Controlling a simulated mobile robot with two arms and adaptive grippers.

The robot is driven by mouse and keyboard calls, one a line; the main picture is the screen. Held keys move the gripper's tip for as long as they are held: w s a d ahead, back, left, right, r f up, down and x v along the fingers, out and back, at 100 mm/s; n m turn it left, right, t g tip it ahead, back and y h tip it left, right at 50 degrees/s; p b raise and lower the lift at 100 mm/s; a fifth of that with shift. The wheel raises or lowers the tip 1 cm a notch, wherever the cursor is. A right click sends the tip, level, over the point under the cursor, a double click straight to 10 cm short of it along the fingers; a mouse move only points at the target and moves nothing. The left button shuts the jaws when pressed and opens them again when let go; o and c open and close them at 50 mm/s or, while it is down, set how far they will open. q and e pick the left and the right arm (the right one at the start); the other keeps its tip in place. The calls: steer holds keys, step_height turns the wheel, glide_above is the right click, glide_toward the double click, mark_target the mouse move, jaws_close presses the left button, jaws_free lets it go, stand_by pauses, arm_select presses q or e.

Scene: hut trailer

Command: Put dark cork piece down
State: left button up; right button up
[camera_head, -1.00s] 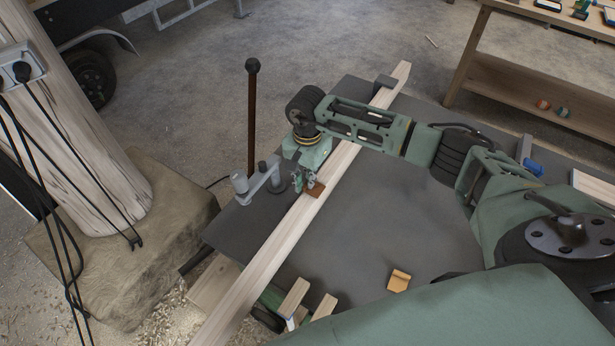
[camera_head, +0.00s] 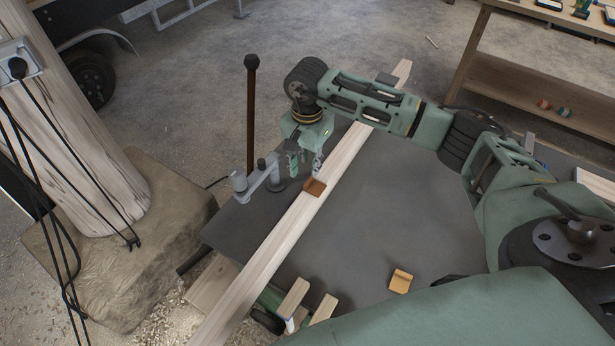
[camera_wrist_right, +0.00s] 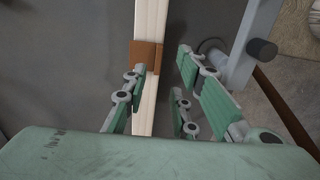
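The dark cork piece (camera_head: 315,187), a reddish-brown block, sits on the long pale timber beam (camera_head: 262,257), near the bench's left edge. The wrist view also shows the cork piece (camera_wrist_right: 147,55) across the beam (camera_wrist_right: 150,20). My right gripper (camera_head: 306,169) is just above and beside it with its fingers spread. In the wrist view my right gripper (camera_wrist_right: 162,66) is open and empty; one fingertip overlaps the cork's lower edge in the picture, and I cannot tell if it touches. My left gripper is not in view.
A grey clamp (camera_head: 242,186) with an upright brown rod (camera_head: 251,115) stands close left of the gripper. A lighter orange-tan piece (camera_head: 400,281) lies on the dark bench (camera_head: 370,230). Wooden handles (camera_head: 294,297) stick up at its front edge. The bench's middle is mostly clear.

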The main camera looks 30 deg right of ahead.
step_height(320, 180, up, 7)
steer(key=b, duration=0.2)
steer(key=shift+c, duration=0.5)
stand_by(0.8)
